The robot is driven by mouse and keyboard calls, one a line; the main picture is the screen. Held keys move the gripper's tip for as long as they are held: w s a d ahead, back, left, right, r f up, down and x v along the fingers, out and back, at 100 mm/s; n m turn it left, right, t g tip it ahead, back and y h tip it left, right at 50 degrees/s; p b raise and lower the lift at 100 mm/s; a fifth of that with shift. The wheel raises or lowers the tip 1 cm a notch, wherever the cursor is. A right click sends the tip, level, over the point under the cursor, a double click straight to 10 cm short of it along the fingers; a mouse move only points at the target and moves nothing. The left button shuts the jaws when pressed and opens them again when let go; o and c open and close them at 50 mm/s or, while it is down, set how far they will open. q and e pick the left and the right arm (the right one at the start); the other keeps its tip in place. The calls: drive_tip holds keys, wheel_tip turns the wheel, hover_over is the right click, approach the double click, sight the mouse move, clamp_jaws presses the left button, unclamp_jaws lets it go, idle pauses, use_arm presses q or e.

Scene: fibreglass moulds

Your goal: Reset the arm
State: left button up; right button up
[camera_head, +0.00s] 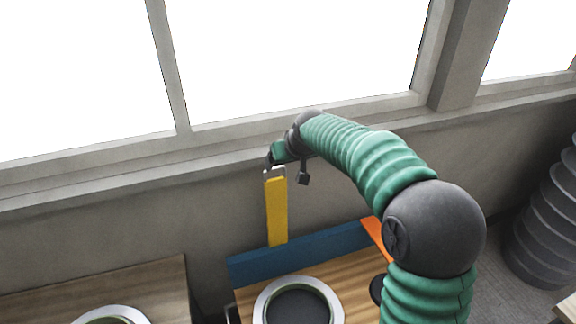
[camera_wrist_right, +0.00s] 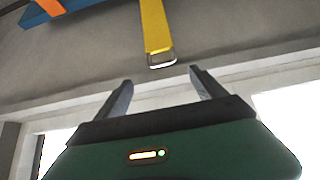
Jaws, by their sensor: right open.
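My right arm comes in from the lower right in the head view, and its gripper (camera_head: 271,163) is by the wall below the window. In the right wrist view the right gripper (camera_wrist_right: 160,80) is open, with nothing between its two fingers. A yellow strip (camera_head: 277,211) with a metal end stands upright just below the gripper. In the wrist view the metal end of the yellow strip (camera_wrist_right: 154,28) is just beyond the fingertips, apart from them. My left gripper is not in view.
A wooden table (camera_head: 258,293) has a blue board (camera_head: 300,252) along its back edge, an orange piece (camera_head: 376,238) and a round mould (camera_head: 262,303). Another wooden table (camera_head: 150,285) is at left, with a round item. A dark ribbed column (camera_head: 545,225) stands at right.

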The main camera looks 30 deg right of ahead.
drive_tip(key=shift+s+a+r, duration=0.1)
drive_tip(key=shift+s+r, duration=0.25)
drive_tip(key=shift+r, duration=0.25)
drive_tip(key=s+a+f+n+g+y+b, duration=0.1)
drive_tip(key=s+a+f+b, duration=0.3)
drive_tip(key=f, duration=0.4)
drive_tip(key=s+a+f+g+b, duration=0.1)
drive_tip(key=s+a+f, duration=0.35)
drive_tip(key=f, duration=0.25)
drive_tip(key=s+a+f+n+g+b, duration=0.1)
drive_tip(key=s+a+f+b, duration=0.1)
drive_tip(key=s+a+f, duration=0.2)
drive_tip(key=s+a+f+g+b, duration=0.2)
drive_tip(key=s+a+f, duration=0.2)
drive_tip(key=s+f, duration=0.7)
drive_tip(key=shift+s+a+f+n+y, duration=0.25)
drive_tip(key=shift+s+n+y, duration=0.15)
drive_tip(key=shift+s, duration=0.35)
drive_tip(key=shift+d, duration=0.1)
